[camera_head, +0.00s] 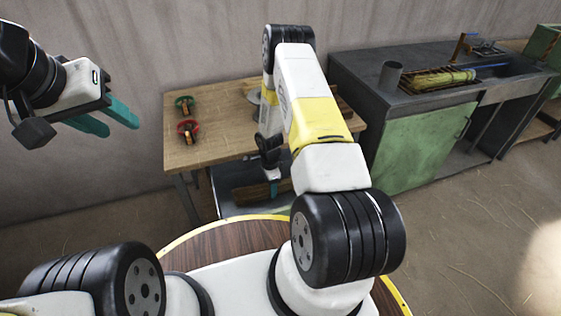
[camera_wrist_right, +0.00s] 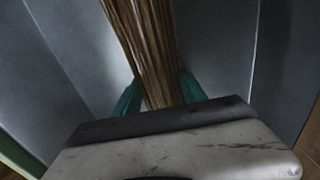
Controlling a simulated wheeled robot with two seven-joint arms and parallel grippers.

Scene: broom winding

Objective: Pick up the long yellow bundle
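A long bundle of brownish-yellow straw (camera_wrist_right: 150,45) runs up the middle of the right wrist view, between the teal fingers of my right gripper (camera_wrist_right: 160,92). The fingers lie close along both its sides; I cannot tell whether they press on it. In the head view my right gripper (camera_head: 273,187) points down in front of the wooden table, by a grey metal bin (camera_head: 232,200). My left gripper (camera_head: 112,118) is open and empty, raised at the upper left.
A dark workbench (camera_head: 350,75) at the right has a grey cup (camera_head: 390,76) and a rack with a yellow straw bundle (camera_head: 448,78). The floor at right is mostly clear.

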